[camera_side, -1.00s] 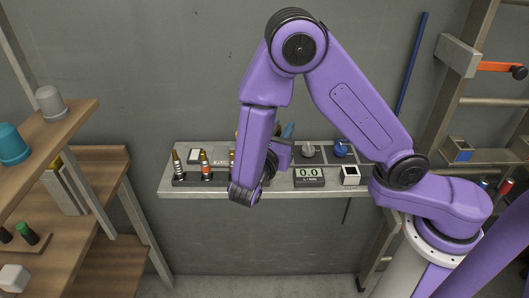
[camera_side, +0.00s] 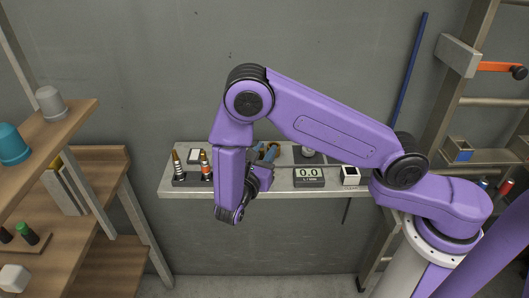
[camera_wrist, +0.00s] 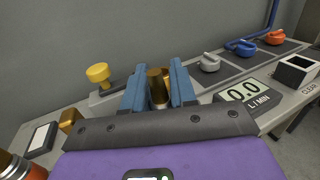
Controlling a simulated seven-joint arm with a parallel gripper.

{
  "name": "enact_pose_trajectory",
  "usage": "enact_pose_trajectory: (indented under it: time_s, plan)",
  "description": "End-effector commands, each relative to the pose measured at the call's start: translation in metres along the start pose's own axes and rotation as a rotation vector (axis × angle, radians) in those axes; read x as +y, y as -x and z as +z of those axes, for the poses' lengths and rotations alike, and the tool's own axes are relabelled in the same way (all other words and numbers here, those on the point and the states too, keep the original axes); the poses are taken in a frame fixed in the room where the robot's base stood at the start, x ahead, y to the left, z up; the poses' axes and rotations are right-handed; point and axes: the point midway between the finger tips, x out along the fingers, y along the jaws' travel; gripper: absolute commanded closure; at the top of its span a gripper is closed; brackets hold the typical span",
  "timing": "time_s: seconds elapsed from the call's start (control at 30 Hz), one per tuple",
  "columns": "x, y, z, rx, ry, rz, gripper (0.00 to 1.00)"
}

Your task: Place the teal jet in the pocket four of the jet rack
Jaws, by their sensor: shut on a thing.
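My gripper (camera_wrist: 158,92) is shut on a brass jet (camera_wrist: 155,86), with its two blue fingers on either side of it. Only the jet's brass upper part shows, so its teal colour cannot be seen. In the side view, blue and brass parts of the gripper and jet (camera_side: 269,152) show just right of my forearm. The dark jet rack (camera_side: 187,182) lies at the bench's left front. A jet with dark and white bands (camera_side: 178,165) and an orange-banded jet (camera_side: 205,166) stand in it. The rack's right part, with pocket four, is hidden behind my arm.
A readout showing 0.0 (camera_wrist: 247,93) and a white-topped box (camera_wrist: 296,70) stand to the right. Grey (camera_wrist: 209,62), blue (camera_wrist: 239,48) and orange (camera_wrist: 274,37) knobs sit behind. A yellow knob (camera_wrist: 97,73) is left of the fingers. Wooden shelves (camera_side: 75,150) stand left of the bench.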

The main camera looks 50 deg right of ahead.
Motion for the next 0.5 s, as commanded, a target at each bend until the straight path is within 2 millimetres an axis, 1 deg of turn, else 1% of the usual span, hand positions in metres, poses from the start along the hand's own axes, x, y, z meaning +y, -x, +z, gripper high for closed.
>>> enact_pose_trajectory:
  time_s: [0.3, 0.33, 0.37, 0.4, 0.5]
  plan:
    - [0.0000, 0.0000, -0.0031, 0.000, 0.001, 0.000, 1.00]
    - [0.0000, 0.0000, -0.0028, 0.000, 0.000, 0.000, 0.64]
    - [0.0000, 0.0000, -0.0027, 0.000, 0.000, 0.000, 0.54]
    - [0.0000, 0.0000, -0.0026, 0.000, 0.000, 0.000, 0.48]
    - [0.0000, 0.0000, -0.0025, 0.000, 0.000, 0.000, 0.48]
